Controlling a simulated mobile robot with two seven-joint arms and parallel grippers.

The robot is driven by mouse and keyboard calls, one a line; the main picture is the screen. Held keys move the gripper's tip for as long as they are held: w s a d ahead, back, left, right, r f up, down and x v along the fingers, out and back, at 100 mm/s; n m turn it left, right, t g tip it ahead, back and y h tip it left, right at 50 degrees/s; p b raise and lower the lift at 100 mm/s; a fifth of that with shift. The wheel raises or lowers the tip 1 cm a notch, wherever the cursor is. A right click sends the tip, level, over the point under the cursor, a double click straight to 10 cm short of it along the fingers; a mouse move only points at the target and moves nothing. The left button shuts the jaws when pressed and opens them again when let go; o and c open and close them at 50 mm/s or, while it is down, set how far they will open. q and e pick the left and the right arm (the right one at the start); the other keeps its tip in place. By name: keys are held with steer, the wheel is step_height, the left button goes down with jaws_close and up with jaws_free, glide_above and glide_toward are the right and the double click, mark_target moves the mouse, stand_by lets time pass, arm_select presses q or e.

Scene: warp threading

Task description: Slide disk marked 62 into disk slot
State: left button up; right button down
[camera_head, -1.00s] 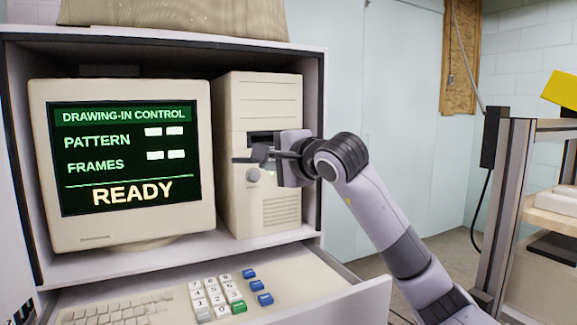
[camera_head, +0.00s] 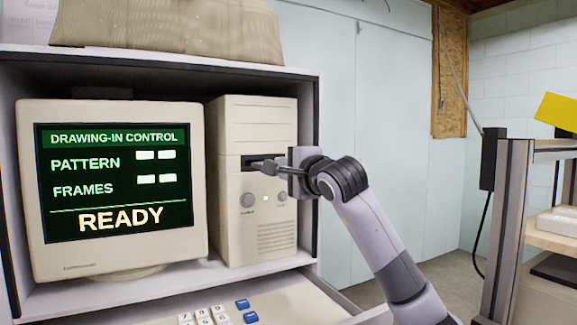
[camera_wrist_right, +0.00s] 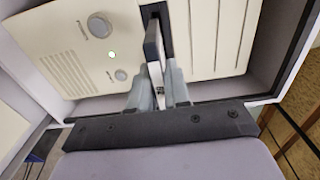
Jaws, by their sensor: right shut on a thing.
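The disk (camera_wrist_right: 153,55) is a thin, flat piece with a dark edge and a pale label, held between the fingers of my right gripper (camera_wrist_right: 158,88). Its far end is at the dark disk slot (camera_wrist_right: 155,12) in the beige computer tower; I cannot tell how far inside it is. No number on it is readable. In the head view the right gripper (camera_head: 268,167) is at the front of the slot (camera_head: 247,160), shut on the disk, which is hardly visible there. My left gripper is out of view.
The tower (camera_head: 268,125) stands in a white cabinet beside a monitor (camera_head: 115,185) reading READY. An open drawer with a keypad (camera_head: 215,317) lies below my right arm. A metal-framed rack (camera_head: 503,210) stands at the right.

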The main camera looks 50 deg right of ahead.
steer(key=shift+p+x, duration=1.8)
steer(key=shift+x, duration=1.6)
steer(key=shift+p+x, duration=0.5)
steer(key=shift+x, duration=0.3)
steer(key=shift+r, duration=0.15)
steer(key=shift+d, duration=0.1)
